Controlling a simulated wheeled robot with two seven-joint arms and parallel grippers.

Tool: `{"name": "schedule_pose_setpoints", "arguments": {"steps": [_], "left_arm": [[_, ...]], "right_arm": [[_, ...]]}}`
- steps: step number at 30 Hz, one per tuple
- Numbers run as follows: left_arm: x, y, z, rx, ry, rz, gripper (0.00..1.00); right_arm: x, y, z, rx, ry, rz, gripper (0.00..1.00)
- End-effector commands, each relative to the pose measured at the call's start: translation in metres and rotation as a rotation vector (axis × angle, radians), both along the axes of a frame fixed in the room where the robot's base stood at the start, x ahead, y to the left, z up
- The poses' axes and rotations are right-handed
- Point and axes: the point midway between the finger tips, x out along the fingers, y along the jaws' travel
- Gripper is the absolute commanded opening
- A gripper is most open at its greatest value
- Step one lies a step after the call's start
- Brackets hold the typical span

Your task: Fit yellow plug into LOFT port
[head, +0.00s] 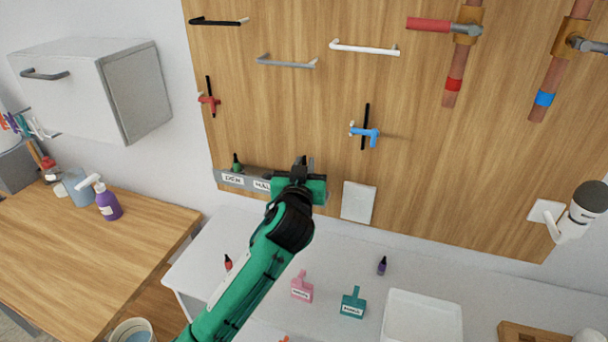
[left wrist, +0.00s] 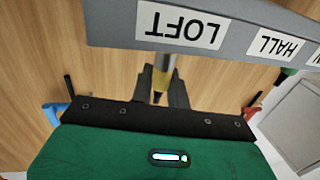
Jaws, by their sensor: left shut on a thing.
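The yellow plug (left wrist: 160,80) is held between the fingers of my left gripper (left wrist: 161,88); its metal part points at the grey port strip (left wrist: 120,28). The LOFT label (left wrist: 181,25) shows upside down in the left wrist view, just above the plug. The plug's far end meets or passes behind the strip's edge, so I cannot tell whether it is in the port. In the head view my left gripper (head: 303,170) is at the strip's right end and hides the plug and LOFT label. My right gripper is out of view.
A green plug (head: 236,163) stands at the strip's DEN end. On the white counter are a red plug (head: 228,263), a purple plug (head: 382,266), pink (head: 302,288) and teal (head: 353,303) tagged pieces and a white tray (head: 422,297).

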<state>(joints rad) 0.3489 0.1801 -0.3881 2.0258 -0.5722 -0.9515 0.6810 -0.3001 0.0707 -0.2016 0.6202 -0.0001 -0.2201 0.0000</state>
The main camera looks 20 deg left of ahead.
Motion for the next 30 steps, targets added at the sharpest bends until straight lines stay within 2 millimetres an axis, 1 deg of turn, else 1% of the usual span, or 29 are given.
{"name": "schedule_pose_setpoints", "arguments": {"steps": [1,3,6,14,18,19,21,22,30], "left_arm": [[0.0,0.0,-0.01,0.004,0.008,0.001,0.0],[0.0,0.0,-0.02,0.003,0.006,0.001,0.0],[0.0,0.0,-0.029,0.002,0.003,0.001,0.0],[0.0,0.0,-0.03,0.001,0.001,0.0,0.0],[0.0,0.0,-0.035,0.0,0.002,0.0,0.0],[0.0,0.0,-0.033,0.001,0.002,0.0,0.23],[0.0,0.0,-0.033,0.001,0.002,0.0,0.36],[0.0,0.0,-0.033,0.001,0.002,0.0,0.38],[0.0,0.0,-0.032,0.001,0.001,0.001,0.38]], "right_arm": [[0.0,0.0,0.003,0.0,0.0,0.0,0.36],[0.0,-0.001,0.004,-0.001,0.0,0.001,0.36],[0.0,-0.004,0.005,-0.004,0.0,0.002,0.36],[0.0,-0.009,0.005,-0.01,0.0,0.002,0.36],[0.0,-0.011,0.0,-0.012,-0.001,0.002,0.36],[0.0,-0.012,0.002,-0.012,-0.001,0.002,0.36],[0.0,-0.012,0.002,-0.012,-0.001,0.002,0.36],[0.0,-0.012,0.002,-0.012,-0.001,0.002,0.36],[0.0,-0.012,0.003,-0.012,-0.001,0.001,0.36]]}}
